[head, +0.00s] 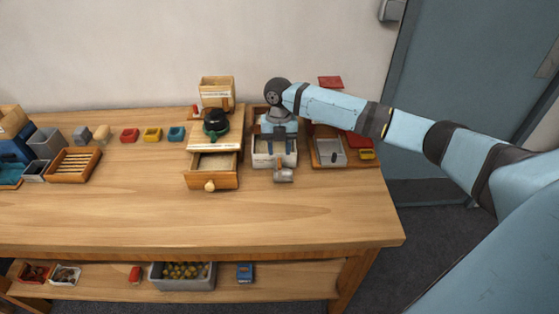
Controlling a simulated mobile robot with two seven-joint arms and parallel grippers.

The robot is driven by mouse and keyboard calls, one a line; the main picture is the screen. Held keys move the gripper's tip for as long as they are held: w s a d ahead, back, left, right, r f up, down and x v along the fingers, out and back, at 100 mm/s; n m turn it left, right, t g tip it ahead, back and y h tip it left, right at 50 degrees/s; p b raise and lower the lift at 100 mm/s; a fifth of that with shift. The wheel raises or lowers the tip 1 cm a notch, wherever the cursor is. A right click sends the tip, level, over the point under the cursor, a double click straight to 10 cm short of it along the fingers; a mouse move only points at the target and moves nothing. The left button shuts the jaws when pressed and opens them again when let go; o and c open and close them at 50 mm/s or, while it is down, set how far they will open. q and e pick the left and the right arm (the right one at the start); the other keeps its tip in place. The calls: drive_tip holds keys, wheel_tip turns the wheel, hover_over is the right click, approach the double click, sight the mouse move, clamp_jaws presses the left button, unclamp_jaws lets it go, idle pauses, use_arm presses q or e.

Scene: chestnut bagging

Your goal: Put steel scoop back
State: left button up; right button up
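My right gripper (277,143) points down over a white open bin (263,161) on the table. Its fingers are small and partly hidden at the bin, so I cannot tell whether they are open or shut. A small grey metal piece (283,175), which looks like the steel scoop, shows at the bin's front edge, just in front of the gripper. I cannot tell whether the gripper touches it. My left gripper is not in view.
A wooden box with an open drawer (211,180) stands left of the bin, with a dark green object (216,123) on top. A grey tray (329,145) stands to the right. The table's front (190,220) is clear. A crate (183,284) sits on the lower shelf.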

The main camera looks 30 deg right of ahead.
wheel_tip(320, 180, up, 6)
drive_tip(key=shift+w+d+r, duration=0.25)
drive_tip(key=shift+w, duration=0.2)
drive_tip(key=shift+f, duration=0.1)
